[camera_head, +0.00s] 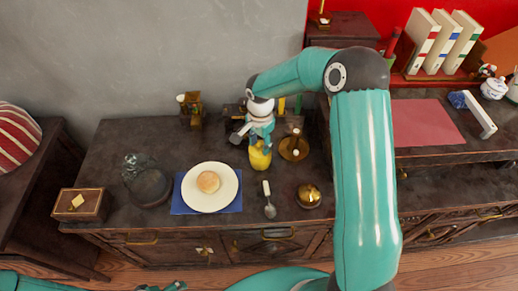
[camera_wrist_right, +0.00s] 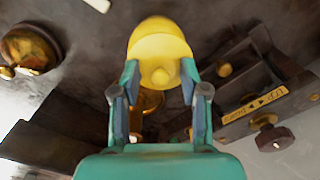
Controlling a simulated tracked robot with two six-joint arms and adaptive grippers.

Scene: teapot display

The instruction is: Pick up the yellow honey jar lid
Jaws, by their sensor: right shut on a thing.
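The yellow honey jar (camera_head: 260,158) stands on the dark sideboard, right of the plate. My right gripper (camera_head: 261,141) is directly above it, pointing down, and hides much of its top. In the right wrist view the yellow lid (camera_wrist_right: 161,48) with its round knob lies between the fingertips of my right gripper (camera_wrist_right: 161,80). The fingers are shut on the lid. I cannot tell whether the lid touches the jar. A part of my left gripper (camera_head: 165,287) shows at the bottom edge of the head view, too cut off to read.
A white plate (camera_head: 226,194) with a bun (camera_head: 208,182) lies on a blue mat. A wooden box (camera_head: 78,204) is at left.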

